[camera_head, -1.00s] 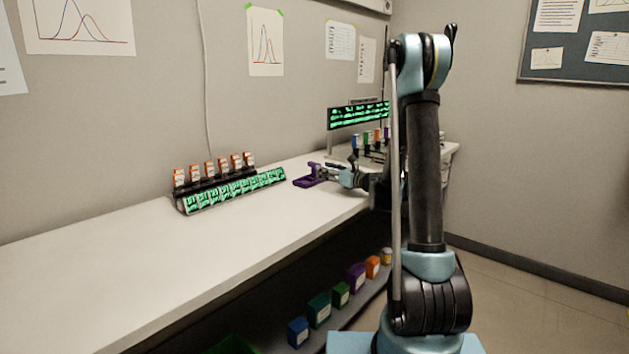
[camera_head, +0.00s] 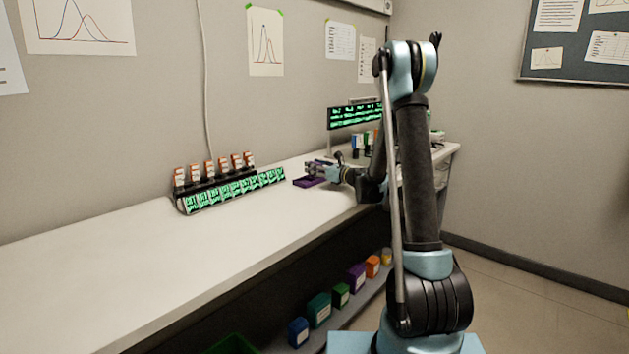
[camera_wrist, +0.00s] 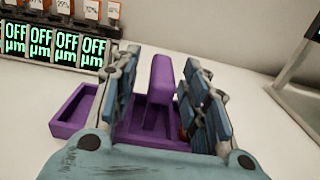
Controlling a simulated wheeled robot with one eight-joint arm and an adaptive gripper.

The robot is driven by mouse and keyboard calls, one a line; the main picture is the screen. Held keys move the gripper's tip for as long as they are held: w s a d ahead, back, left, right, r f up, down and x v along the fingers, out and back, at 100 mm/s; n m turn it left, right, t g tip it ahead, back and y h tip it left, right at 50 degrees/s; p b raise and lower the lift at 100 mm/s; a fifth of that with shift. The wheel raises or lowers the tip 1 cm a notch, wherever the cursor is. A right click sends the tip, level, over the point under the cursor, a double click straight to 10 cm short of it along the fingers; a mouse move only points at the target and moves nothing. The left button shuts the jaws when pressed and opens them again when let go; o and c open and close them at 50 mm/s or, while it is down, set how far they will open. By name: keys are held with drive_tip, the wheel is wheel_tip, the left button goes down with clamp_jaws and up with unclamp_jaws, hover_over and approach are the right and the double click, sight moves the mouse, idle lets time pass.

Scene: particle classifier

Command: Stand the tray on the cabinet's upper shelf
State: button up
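The purple tray (camera_head: 308,182) lies on the white counter; it also shows in the wrist view (camera_wrist: 76,114), with shallow compartments and an upright purple handle (camera_wrist: 160,78). My gripper (camera_wrist: 158,100) is open, with one blue finger pad on each side of the handle. Gaps show between the pads and the handle's upper part; the lower part is partly hidden. In the head view my gripper (camera_head: 320,170) reaches over the tray from the right. I cannot tell which part, if any, is the cabinet's upper shelf.
A row of orange-topped holders with green OFF displays (camera_head: 235,187) stands behind and left of the tray. A lit green panel (camera_head: 354,115) and coloured vials stand to the right. Several coloured boxes (camera_head: 318,309) sit on a shelf below the counter (camera_head: 110,270). The counter's left is clear.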

clamp_jaws()
